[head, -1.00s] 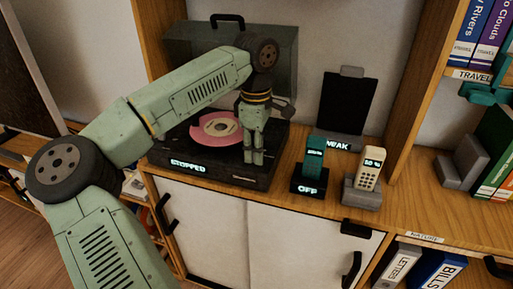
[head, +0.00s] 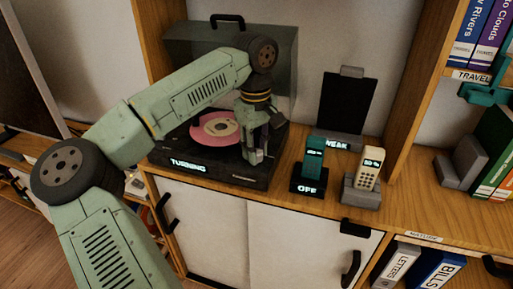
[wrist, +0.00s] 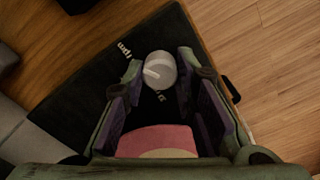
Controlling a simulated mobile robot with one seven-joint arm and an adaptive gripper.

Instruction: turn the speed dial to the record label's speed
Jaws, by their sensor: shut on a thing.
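The turntable (head: 215,172) stands on the wooden shelf with its clear lid raised. The speed dial (wrist: 160,72) is a round light-grey knob with a white pointer line in the wrist view. Small white marks sit around it, too blurred to read. My gripper (wrist: 159,66) points down at the turntable's right side, shut on the dial with one finger on each side. In the head view my gripper (head: 253,150) mostly hides the dial.
A teal handset in a dark base (head: 308,181) reading OFF and a cream handset in a grey cradle (head: 362,195) stand just right of the turntable. A black panel (head: 346,108) on a stand is behind them. Books and binders fill the shelves at the right.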

